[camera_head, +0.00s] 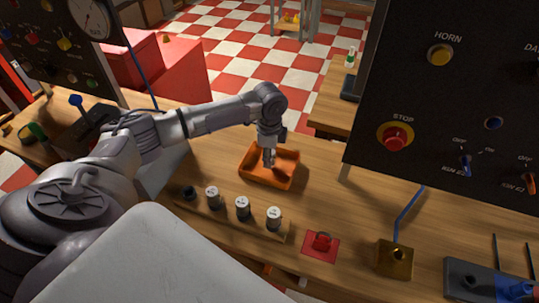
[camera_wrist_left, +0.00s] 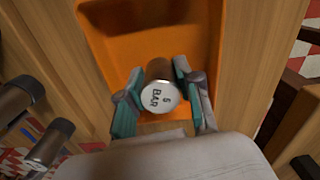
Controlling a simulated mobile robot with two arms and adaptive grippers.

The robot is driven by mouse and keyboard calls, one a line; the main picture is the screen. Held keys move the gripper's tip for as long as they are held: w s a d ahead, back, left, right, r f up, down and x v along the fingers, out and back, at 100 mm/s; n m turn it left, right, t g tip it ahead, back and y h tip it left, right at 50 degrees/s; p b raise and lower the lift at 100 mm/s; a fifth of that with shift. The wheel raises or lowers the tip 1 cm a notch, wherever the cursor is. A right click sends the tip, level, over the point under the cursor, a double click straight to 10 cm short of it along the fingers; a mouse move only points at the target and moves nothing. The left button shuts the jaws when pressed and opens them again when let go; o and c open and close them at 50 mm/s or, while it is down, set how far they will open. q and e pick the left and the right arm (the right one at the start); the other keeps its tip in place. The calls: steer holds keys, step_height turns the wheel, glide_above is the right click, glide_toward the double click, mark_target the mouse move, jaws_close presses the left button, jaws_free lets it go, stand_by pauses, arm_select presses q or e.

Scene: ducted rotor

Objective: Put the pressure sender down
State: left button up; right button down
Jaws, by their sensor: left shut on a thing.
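The pressure sender (camera_wrist_left: 160,96) is a short dark metal cylinder with a white cap marked "5 BAR". My left gripper (camera_head: 268,161) is shut on it, with a teal-padded finger on either side in the left wrist view. The gripper points down into the orange tray (camera_head: 256,178), which also shows in the left wrist view (camera_wrist_left: 107,45). The sender is within the tray's outline, near one end. I cannot tell whether its lower end touches the tray floor. In the head view the fingers mostly hide it. My right gripper is not in view.
A wooden rack (camera_head: 257,229) with several white-capped cylinders stands in front of the tray. A red pad with a red part (camera_head: 322,241) and a brass block (camera_head: 396,258) lie to the right. A black switch panel (camera_head: 440,120) rises behind. Bare bench lies right of the tray.

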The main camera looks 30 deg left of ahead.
arm_select(q)
steer(key=shift+f, duration=0.2)
steer(key=shift+f, duration=0.15)
steer(key=o, duration=1.1)
step_height(320, 180, up, 12)
steer(key=shift+r+b, duration=0.2)
steer(key=shift+b, duration=0.5)
